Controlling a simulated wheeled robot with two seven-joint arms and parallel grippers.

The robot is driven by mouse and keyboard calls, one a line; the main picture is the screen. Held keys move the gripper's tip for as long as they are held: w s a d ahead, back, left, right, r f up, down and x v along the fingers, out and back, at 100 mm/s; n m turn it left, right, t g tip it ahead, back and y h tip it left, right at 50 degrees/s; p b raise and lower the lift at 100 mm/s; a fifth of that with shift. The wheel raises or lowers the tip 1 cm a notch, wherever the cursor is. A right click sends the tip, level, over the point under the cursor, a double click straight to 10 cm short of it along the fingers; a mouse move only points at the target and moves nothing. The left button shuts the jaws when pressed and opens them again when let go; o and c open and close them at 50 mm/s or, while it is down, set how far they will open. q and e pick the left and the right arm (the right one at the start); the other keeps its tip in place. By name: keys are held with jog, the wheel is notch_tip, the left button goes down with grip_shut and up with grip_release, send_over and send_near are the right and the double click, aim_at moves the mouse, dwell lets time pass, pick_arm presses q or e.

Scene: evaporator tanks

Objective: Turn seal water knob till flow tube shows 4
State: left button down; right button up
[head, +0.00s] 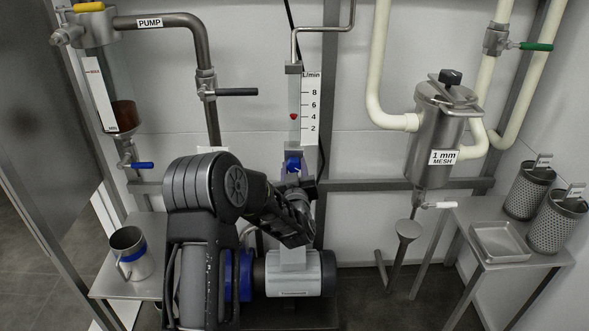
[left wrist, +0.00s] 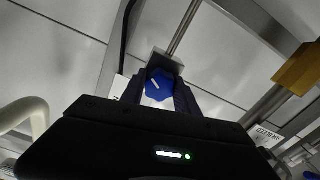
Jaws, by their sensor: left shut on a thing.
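The flow tube (head: 294,88) stands upright on the back wall, with a scale marked 2, 4, 6 and 8 in L/min. Its red float (head: 293,116) sits level with the 4 mark. The blue seal water knob (head: 293,163) is just below the tube. My left gripper (head: 295,172) reaches up to the knob from below. In the left wrist view the blue knob (left wrist: 159,84) sits between the two dark fingers, which are shut on it; a white line marks its face. My right gripper is not in view.
A pump motor (head: 300,275) stands below my left arm. A black-handled valve (head: 236,92) is left of the tube. The 1 mm mesh strainer (head: 440,125) hangs at right. A steel jug (head: 131,255) stands on the left table, and mesh baskets (head: 556,222) on the right one.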

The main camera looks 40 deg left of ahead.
pick_arm(q)
jog(key=c, duration=0.9)
grip_release()
jog(key=shift+s+d, duration=0.1)
jog(key=p+v, duration=0.1)
jog(key=v, duration=0.6)
jog(key=shift+s+d, duration=0.15)
jog(key=shift+s, duration=0.05)
